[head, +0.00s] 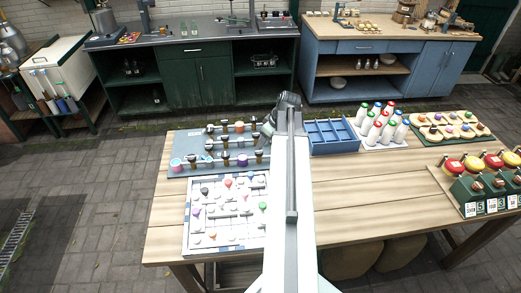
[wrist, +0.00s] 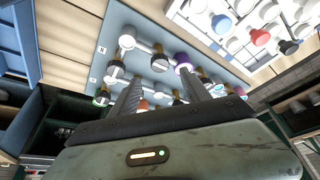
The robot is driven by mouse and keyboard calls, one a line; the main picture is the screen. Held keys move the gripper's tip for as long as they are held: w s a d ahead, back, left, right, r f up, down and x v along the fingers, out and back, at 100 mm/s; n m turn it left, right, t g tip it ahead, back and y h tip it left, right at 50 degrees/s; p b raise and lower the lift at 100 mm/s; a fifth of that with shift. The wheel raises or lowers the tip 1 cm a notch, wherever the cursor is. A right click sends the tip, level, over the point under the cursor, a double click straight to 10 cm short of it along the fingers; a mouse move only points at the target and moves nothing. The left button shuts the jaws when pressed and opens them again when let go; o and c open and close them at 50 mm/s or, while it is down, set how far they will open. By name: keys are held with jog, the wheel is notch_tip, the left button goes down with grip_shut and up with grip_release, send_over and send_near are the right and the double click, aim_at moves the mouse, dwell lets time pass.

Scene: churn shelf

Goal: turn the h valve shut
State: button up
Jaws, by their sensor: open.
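The grey valve board (head: 176,148) lies on the left part of the wooden table, with several pipes and valves in rows. In the wrist view the board (wrist: 150,25) shows white, purple, orange, green and blue handles. Small letter tiles (wrist: 102,50) are on its edge; I cannot read which valve is h. My gripper (wrist: 160,78) is open, its two fingers spread over the board. A white round fitting (wrist: 160,64) shows between the fingertips, and a purple-ringed one (wrist: 182,61) is by the right finger. I cannot tell contact. In the head view my arm hides the board's right end.
A white panel (head: 226,237) with coloured pegs lies in front of the board. A blue divided tray (head: 345,149), several capped bottles (head: 378,125) and a tray of coloured items (head: 448,127) stand to the right. The table's front middle (head: 370,205) is clear.

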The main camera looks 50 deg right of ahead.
aim_at(260, 152)
jog(key=b+x, duration=0.6)
jog(key=x, duration=0.1)
jog(key=shift+w+f+b, duration=0.1)
jog(key=shift+f+b, duration=0.3)
jog(key=shift+r, duration=0.1)
